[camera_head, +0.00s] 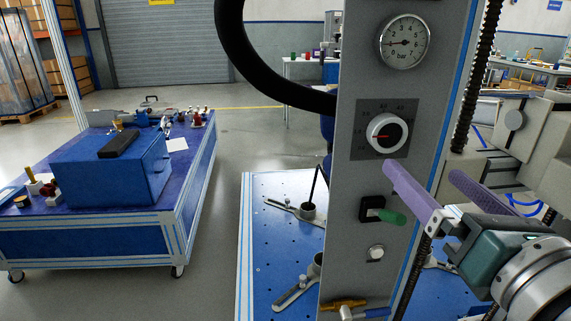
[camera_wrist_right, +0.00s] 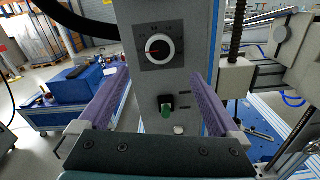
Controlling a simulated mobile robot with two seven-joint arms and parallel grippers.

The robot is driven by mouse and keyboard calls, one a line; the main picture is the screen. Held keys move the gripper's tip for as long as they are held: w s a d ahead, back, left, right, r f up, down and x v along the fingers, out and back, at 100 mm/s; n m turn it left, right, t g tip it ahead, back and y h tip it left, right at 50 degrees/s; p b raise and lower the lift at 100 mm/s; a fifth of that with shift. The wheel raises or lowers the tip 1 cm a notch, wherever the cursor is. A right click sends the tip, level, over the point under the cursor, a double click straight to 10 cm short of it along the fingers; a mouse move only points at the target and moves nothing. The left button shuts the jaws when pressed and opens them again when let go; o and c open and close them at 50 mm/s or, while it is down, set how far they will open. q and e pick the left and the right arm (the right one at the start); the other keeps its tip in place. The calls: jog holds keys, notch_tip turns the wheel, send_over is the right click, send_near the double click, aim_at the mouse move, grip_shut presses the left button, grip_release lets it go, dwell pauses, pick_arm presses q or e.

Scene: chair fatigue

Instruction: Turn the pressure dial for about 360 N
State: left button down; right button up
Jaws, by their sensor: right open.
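The pressure dial (camera_head: 387,133) is a round white-rimmed knob with a dark surround and a red pointer aimed left, on a square scale plate on the grey panel (camera_head: 345,230). It also shows in the right wrist view (camera_wrist_right: 158,47), ahead of and above the space between my fingers. The pressure gauge (camera_head: 404,41), marked in bar, sits above the dial; its needle points left, near 2. My right gripper (camera_head: 421,170) is open and empty, with its purple fingers apart, below and right of the dial. The left gripper is not in view.
Below the dial are a green-handled lever (camera_head: 385,215) and a small round white button (camera_head: 376,253). A thick black hose (camera_head: 250,70) curves into the panel's left side. A blue cart (camera_head: 110,230) stands left, with open floor between.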

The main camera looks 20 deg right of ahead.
aim_at(389, 139)
jog(key=x, duration=1)
jog(key=c, duration=1.4)
